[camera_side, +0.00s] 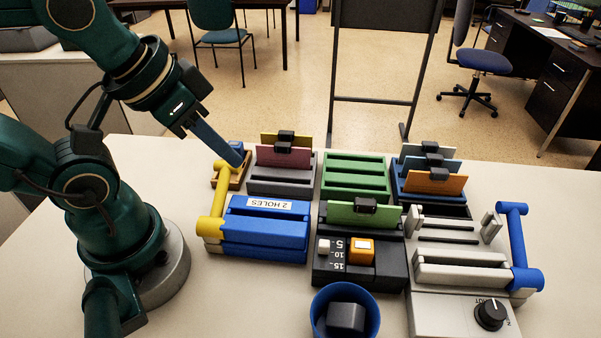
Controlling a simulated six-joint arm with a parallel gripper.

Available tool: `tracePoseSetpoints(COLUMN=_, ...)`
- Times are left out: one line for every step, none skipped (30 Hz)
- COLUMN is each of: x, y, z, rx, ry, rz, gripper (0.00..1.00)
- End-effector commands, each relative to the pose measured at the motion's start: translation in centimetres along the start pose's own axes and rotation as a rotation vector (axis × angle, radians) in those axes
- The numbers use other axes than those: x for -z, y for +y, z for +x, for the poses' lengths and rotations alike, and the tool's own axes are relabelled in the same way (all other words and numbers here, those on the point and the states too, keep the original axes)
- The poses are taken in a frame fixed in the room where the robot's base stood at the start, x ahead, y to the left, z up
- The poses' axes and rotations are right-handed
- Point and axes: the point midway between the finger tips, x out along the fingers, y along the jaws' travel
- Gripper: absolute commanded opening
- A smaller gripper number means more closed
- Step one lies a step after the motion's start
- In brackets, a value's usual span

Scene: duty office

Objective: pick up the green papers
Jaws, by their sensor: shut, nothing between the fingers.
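The green papers (345,214) stand upright in the slot of a black machine (330,274) near the middle of the table, with a black clip (366,206) on their top edge. The machine has an orange button (361,251) and a 5-10-15 scale. My gripper (239,163) is shut and empty, its long blue-grey fingers slanting down at the left, over the small wooden tray and close to the yellow handle. It is left of and behind the green papers, well apart from them. The papers' lower part is hidden in the machine.
A blue "2 HOLES" punch (264,245) with a yellow handle (218,200) stands left of the black machine. Behind are a grey rack (277,187) with clipped papers, an empty green rack (355,178) and a blue rack with clipped papers. A white machine with blue handle (517,245) stands right; a blue cup (373,315) is in front.

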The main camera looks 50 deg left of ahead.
Motion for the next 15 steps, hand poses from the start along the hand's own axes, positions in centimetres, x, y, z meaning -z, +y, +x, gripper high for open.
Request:
tracePoseSetpoints(x=0.01, y=0.0, z=0.0, rx=0.0, ry=0.0, rz=0.0, gripper=0.0)
tracePoseSetpoints(x=0.01, y=0.0, z=0.0, rx=0.0, ry=0.0, rz=0.0, gripper=0.0)
tracePoseSetpoints(x=0.01, y=0.0, z=0.0, rx=0.0, ry=0.0, rz=0.0, gripper=0.0)
tracePoseSetpoints(x=0.02, y=0.0, z=0.0, rx=0.0, ry=0.0, rz=0.0, gripper=0.0)
tracePoseSetpoints(x=0.02, y=0.0, z=0.0, rx=0.0, ry=0.0, rz=0.0, gripper=0.0)
tracePoseSetpoints(x=0.02, y=-0.01, z=0.0, rx=0.0, ry=0.0, rz=0.0, gripper=0.0)
tracePoseSetpoints(x=0.02, y=0.0, z=0.0, rx=0.0, ry=0.0, rz=0.0, gripper=0.0)
tracePoseSetpoints(x=0.02, y=-0.01, z=0.0, rx=0.0, ry=0.0, rz=0.001, gripper=0.0)
tracePoseSetpoints(x=0.02, y=-0.01, z=0.0, rx=0.0, ry=0.0, rz=0.001, gripper=0.0)
tracePoseSetpoints(x=0.02, y=-0.01, z=0.0, rx=0.0, ry=0.001, rz=0.001, gripper=0.04)
tracePoseSetpoints(x=0.02, y=-0.01, z=0.0, rx=0.0, ry=0.001, rz=0.001, gripper=0.15)
tracePoseSetpoints(x=0.02, y=-0.01, z=0.0, rx=0.0, ry=0.001, rz=0.001, gripper=0.31)
tracePoseSetpoints(x=0.02, y=-0.01, z=0.0, rx=0.0, ry=0.001, rz=0.001, gripper=0.42)
tracePoseSetpoints(x=0.02, y=-0.01, z=0.0, rx=0.0, ry=0.001, rz=0.001, gripper=0.54)
tracePoseSetpoints(x=0.02, y=-0.01, z=0.0, rx=0.0, ry=0.001, rz=0.001, gripper=0.56)
